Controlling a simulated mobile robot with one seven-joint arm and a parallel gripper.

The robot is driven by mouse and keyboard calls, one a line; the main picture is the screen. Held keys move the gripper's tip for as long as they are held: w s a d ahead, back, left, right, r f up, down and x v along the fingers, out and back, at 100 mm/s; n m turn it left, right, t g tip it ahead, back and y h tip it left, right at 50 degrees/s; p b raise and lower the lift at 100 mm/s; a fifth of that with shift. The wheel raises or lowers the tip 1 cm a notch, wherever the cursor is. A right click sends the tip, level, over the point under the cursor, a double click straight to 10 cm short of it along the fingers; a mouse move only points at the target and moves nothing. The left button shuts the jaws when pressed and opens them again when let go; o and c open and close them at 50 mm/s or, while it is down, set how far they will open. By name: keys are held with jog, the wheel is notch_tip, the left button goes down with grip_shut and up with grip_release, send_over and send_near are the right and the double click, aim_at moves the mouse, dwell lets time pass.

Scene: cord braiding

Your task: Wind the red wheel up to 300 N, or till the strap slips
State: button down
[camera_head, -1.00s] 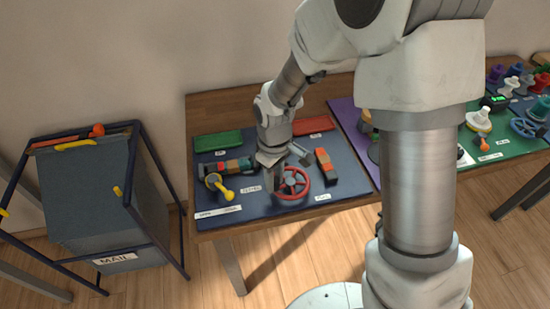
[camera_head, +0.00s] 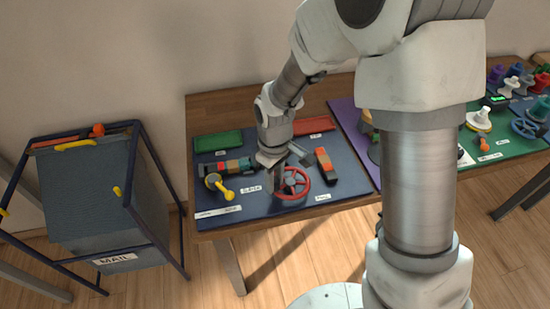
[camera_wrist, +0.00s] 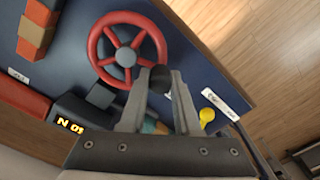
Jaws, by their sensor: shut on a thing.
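The red wheel (camera_head: 294,196) lies on the dark blue mat (camera_head: 345,180) at the table's front; it also shows in the wrist view (camera_wrist: 104,71), with red spokes and a grey hub. My gripper (camera_wrist: 158,86) is shut on a dark round knob (camera_wrist: 160,74) at the wheel's rim, at the left side of the wheel in the head view. A dark box with a lit yellow display (camera_wrist: 71,125) stands beside the wheel in the wrist view. It shows an N and digits upside down, too small to read surely. My arm hides part of the box in the head view.
A yellow crank (camera_head: 219,184) stands left of the wheel, and an orange and dark block (camera_head: 325,164) right of it. Green (camera_head: 218,140) and red (camera_head: 313,125) trays lie behind. A grey MAIL bin (camera_head: 108,205) stands on the floor at left.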

jog(key=c, duration=0.5)
grip_release()
jog(key=shift+c, duration=0.2)
jog(key=shift+r, duration=0.1)
notch_tip(320, 180, up, 17)
jog(key=p, duration=0.3)
jog(key=s+d+r+m+t, duration=0.5)
jog(key=s+d+r+m, duration=0.5)
jog(key=s+d, duration=0.4)
jog(key=shift+s+d+r+t+p, duration=0.15)
jog(key=shift+d+r+t+p, duration=0.2)
jog(key=shift+d+r, duration=0.5)
